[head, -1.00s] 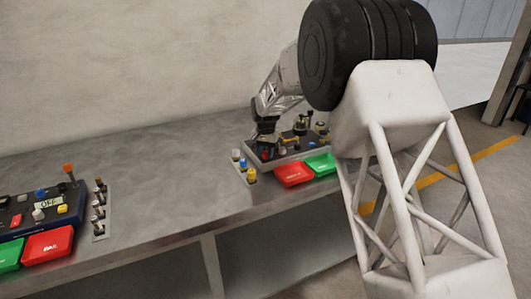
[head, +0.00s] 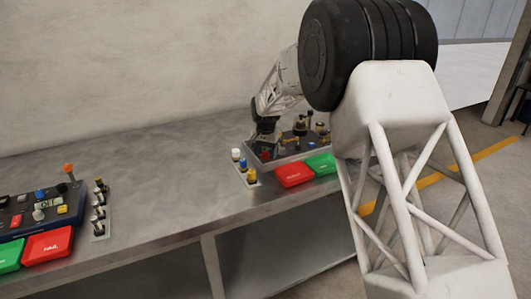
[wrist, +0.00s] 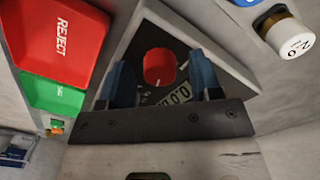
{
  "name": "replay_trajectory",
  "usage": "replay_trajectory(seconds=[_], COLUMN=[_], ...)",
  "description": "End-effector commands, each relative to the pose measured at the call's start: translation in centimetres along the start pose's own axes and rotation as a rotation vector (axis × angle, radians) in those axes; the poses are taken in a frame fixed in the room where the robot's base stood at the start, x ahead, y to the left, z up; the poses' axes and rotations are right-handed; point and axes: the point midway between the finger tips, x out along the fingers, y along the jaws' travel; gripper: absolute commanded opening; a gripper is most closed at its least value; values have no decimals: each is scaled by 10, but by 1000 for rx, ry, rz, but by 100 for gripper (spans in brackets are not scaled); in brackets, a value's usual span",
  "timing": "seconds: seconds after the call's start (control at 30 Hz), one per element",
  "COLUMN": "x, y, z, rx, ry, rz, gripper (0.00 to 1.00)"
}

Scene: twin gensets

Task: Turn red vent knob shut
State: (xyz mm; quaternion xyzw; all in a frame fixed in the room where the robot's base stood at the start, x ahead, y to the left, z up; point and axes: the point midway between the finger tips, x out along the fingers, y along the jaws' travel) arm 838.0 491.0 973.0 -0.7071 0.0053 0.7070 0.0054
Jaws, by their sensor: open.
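The red knob (wrist: 160,67) sits on a dark panel face in the wrist view, with a pale mark at its lower edge. My gripper (wrist: 161,80) is open, with one blue finger on each side of the knob. Small gaps show between the fingers and the knob; I cannot tell its depth between them. In the head view my gripper (head: 264,137) points down over the left end of the right-hand panel (head: 282,156). A small red spot, likely the knob (head: 265,155), shows just under it.
Red REJECT (wrist: 62,35) and green (wrist: 52,95) pads lie left of the knob in the wrist view. White, blue and yellow posts (head: 243,165) stand beside the panel. Another panel (head: 40,212) sits at the bench's left. The bench between (head: 165,170) is clear.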

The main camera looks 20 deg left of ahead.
Motion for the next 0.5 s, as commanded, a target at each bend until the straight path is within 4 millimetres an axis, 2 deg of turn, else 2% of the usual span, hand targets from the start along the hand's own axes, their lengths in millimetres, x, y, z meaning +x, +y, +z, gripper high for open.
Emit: replay_trajectory(seconds=[0.27,0.5], x=[-18,-49], y=[0,0], z=[0,0], rx=[0,0], ry=[1,2], rz=[-1,-1], gripper=[58,58])
